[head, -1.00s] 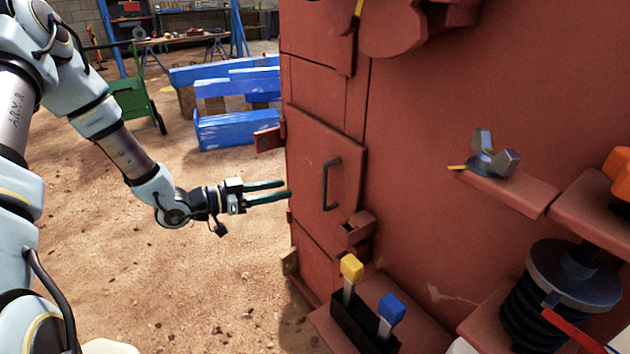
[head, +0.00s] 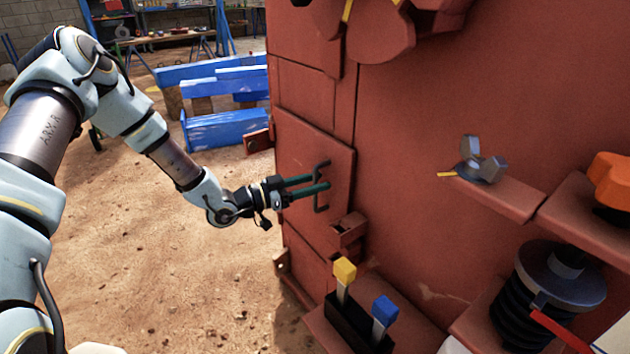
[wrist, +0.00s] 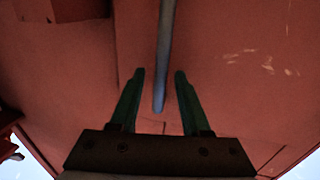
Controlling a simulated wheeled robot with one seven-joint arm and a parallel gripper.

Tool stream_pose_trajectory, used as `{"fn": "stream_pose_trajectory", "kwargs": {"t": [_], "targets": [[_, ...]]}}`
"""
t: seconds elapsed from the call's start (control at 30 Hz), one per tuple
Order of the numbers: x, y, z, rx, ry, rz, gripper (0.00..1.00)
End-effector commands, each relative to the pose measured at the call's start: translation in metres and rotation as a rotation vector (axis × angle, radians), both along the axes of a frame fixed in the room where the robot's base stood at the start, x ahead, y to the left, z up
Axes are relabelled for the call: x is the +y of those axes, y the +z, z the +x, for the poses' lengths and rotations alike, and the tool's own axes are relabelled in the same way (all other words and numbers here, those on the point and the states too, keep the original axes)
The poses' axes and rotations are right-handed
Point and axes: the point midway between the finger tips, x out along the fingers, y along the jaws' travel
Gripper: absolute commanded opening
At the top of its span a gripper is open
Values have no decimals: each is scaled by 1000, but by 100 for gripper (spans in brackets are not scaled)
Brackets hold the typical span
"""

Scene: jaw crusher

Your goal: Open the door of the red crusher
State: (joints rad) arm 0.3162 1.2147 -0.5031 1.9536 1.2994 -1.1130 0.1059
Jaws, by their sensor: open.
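The red crusher (head: 440,110) fills the right of the head view. Its door (head: 295,155) is a flat red panel that looks closed, with a dark upright bar handle (head: 318,203) on it. My gripper (head: 325,183) is open, with its two green fingers reaching to the handle. In the wrist view the handle (wrist: 164,60) runs down the picture and ends between the spread fingertips (wrist: 157,75). The fingers stand apart from it on both sides. I cannot tell how deep the handle sits between them.
A yellow-topped lever (head: 344,272) and a blue-topped lever (head: 384,312) stand in a box below right of the door. A wing nut (head: 482,160) sits on a ledge. Blue barriers (head: 225,128) lie behind. Sandy ground left of the crusher is free.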

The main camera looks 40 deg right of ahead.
Motion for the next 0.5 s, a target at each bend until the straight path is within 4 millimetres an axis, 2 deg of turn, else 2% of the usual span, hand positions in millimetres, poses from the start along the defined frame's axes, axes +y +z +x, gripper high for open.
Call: {"fn": "stream_pose_trajectory", "kwargs": {"t": [0.27,0.5], "targets": [[-2,0,0,1,1,0,47],[-2,0,0,1,1,0,22]]}}
